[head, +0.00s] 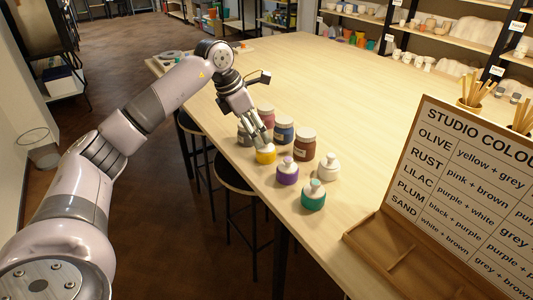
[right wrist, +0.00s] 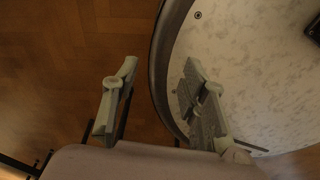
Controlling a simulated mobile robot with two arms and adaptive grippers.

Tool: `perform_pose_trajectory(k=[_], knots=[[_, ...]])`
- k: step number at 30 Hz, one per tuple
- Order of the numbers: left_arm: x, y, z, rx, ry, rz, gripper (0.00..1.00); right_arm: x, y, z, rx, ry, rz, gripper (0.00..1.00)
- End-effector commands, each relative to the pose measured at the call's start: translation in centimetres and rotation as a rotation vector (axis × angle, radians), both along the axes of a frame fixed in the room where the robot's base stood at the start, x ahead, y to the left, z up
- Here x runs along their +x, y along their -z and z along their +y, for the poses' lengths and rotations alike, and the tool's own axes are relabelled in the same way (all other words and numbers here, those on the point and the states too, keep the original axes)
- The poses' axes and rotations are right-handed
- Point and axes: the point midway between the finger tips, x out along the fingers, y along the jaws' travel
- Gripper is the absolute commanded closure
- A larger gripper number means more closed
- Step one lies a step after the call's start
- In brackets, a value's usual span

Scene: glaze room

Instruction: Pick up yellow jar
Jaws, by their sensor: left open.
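The yellow jar (head: 265,156) stands upright on the pale wooden table (head: 372,117), near its left edge, among several other jars. My left gripper (head: 262,141) reaches down to it from above and behind. Its fingers are open, with their tips at the top of the jar, and they hide part of the lid. I cannot tell whether they touch it. My right gripper (right wrist: 160,68) shows in the right wrist view with its fingers apart and nothing between them.
Close around stand grey (head: 243,137), maroon (head: 266,116), blue (head: 284,131), brown (head: 304,146), purple (head: 287,173), white (head: 328,168) and teal (head: 313,196) jars. A colour-mixing board (head: 425,135) stands at right. Stools (head: 233,175) line the left edge. The table's middle is clear.

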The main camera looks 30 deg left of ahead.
Motion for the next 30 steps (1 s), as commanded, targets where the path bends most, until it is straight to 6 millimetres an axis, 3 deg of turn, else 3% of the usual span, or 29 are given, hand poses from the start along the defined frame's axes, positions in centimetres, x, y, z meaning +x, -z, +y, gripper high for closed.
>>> perform_pose_trajectory(k=[6, 9, 18, 27, 30], knots=[[0.7, 2.0, -0.5, -0.001, -0.001, -0.001, 0.3, 3.7, -0.5, 0.4, 0.007, -0.002, -0.057, 0.6], [0.9, 2.6, -0.7, -0.001, 0.0, 0.001, 0.3, 4.3, -0.8, 0.5, 0.009, -0.001, -0.066, 0.6], [2.1, 6.3, -2.0, -0.002, -0.001, 0.002, 0.3, 2.7, -1.6, 0.6, 0.009, 0.0, -0.04, 0.6], [2.3, 6.9, -2.1, -0.001, -0.001, -0.001, 0.3, 2.0, -1.6, 0.5, 0.008, 0.001, -0.03, 0.6], [2.3, 6.9, -2.1, -0.001, -0.001, -0.001, 0.36, 2.1, -1.6, 0.5, 0.007, 0.001, -0.032, 0.6]])
